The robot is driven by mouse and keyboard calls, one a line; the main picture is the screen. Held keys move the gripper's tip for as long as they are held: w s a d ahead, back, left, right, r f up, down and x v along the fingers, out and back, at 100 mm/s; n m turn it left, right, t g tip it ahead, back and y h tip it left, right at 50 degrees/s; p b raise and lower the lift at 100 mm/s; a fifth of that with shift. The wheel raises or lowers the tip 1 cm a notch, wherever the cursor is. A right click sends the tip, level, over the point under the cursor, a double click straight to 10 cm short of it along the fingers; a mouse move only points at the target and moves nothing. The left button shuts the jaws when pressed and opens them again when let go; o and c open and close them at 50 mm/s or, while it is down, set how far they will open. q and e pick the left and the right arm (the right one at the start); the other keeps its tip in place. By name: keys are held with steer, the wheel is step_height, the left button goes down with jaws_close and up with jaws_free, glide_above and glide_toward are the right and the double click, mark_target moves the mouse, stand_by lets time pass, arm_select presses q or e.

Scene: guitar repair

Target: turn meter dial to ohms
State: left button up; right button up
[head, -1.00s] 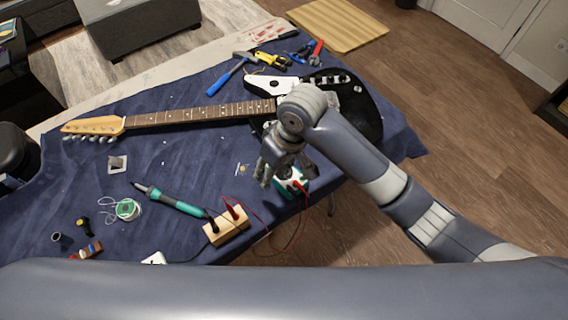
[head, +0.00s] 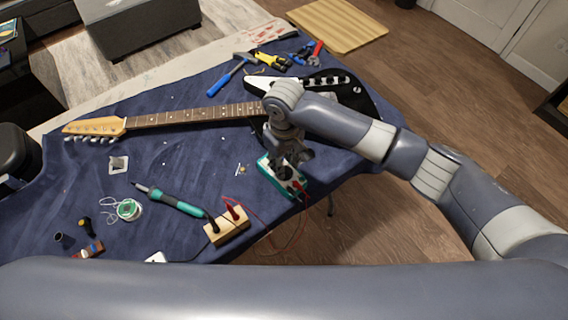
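The meter (head: 266,166) is a teal and white box lying on the blue cloth near the table's front right edge, with red leads plugged in at its near end. My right gripper (head: 287,168) is right over the meter, pointing down at its face. The gripper hides the dial, and I cannot tell whether the fingers touch it or how far apart they are. My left gripper is not in view.
A black and white electric guitar (head: 190,115) lies across the table behind the meter. A wooden block (head: 227,227) holds the probe ends. A soldering iron (head: 175,201) and solder spool (head: 128,209) lie left. Tools (head: 275,62) lie at the back.

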steer(key=shift+f, duration=1.15)
jaws_close()
steer(key=shift+r+n+p, duration=0.2)
steer(key=shift+n+p, duration=0.95)
steer(key=shift+n, duration=0.25)
steer(key=shift+f+n+p, duration=0.1)
steer(key=shift+n+p, duration=0.75)
steer(key=shift+n, duration=1.05)
